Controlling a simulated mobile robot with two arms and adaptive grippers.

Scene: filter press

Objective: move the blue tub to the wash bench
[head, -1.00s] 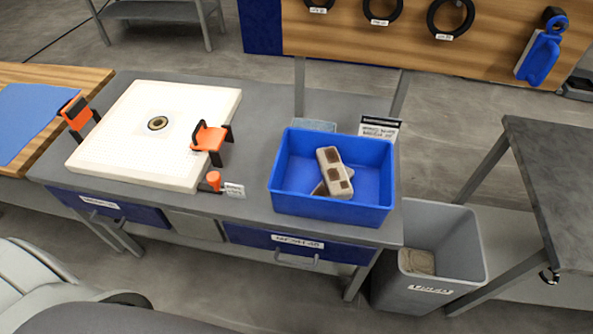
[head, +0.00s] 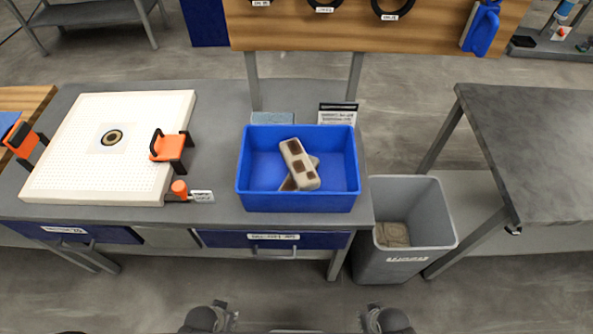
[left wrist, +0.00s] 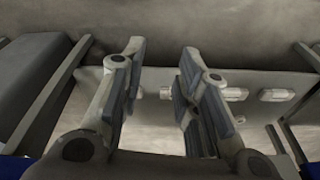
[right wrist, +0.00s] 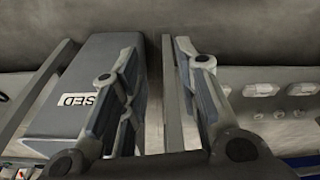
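The blue tub (head: 300,202) stands upright near the right end of a grey workbench (head: 222,120). Two pale blocks with brown square patches (head: 300,163) lie crossed inside it. My left gripper (head: 224,306) and my right gripper (head: 369,312) are at the bottom edge of the head view, in front of the workbench and apart from the tub. The left wrist view shows the left gripper (left wrist: 160,70) open and empty. The right wrist view shows the right gripper (right wrist: 160,65) open and empty. A dark grey bench (head: 540,140) stands at the right; no label shows on it.
A grey bin (head: 410,260) stands in the gap between the two benches. A white perforated plate (head: 70,150) with orange clamps (head: 170,148) lies left of the tub. A small sign (head: 338,113) and a grey-blue pad (head: 272,118) are behind the tub. The right bench top looks clear.

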